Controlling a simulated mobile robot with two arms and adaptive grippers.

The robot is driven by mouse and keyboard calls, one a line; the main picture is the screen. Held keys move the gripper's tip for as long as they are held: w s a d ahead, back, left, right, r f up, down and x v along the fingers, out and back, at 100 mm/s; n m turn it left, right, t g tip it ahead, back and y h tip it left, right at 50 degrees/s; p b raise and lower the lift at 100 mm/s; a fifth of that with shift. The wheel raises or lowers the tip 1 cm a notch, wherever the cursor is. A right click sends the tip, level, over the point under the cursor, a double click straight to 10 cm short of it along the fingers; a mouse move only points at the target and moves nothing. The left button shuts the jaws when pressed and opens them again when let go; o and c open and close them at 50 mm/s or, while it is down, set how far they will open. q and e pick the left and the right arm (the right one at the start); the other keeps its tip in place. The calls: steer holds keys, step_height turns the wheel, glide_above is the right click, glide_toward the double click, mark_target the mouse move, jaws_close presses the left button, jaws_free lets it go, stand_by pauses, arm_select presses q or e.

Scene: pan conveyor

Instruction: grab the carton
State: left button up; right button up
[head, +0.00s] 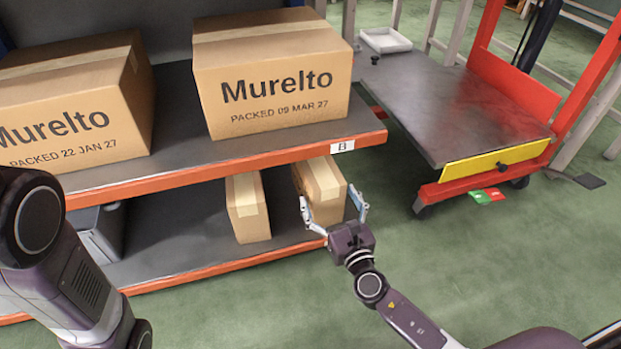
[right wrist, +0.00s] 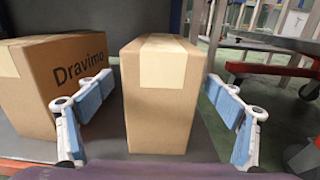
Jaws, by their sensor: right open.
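A small brown carton (head: 318,183) with pale tape stands on the lower shelf, near its right end. My right gripper (head: 331,202) is open in front of it, one finger towards each side. In the right wrist view the carton (right wrist: 160,95) stands upright between the blue-padded fingers (right wrist: 158,112), with a gap showing on both sides. A second small carton (head: 248,207) stands to its left; in the right wrist view this one (right wrist: 65,85) reads "Dravimo" and is close to the left finger. My left arm enters at left; its gripper is out of view.
Two large Murelto boxes (head: 270,75) (head: 75,98) stand on the upper shelf, whose orange edge (head: 230,163) overhangs the lower shelf. A grey bin (head: 98,235) is at lower left. A red cart (head: 450,105) stands at right. Green floor in front is clear.

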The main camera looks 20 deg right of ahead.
steer(key=w+b, duration=0.2)
steer(key=w, duration=0.6)
steer(key=shift+a, duration=0.15)
steer(key=c, duration=1.5)
steer(key=shift+r, duration=0.2)
steer(key=shift+c, duration=0.8)
steer(key=shift+r, duration=0.15)
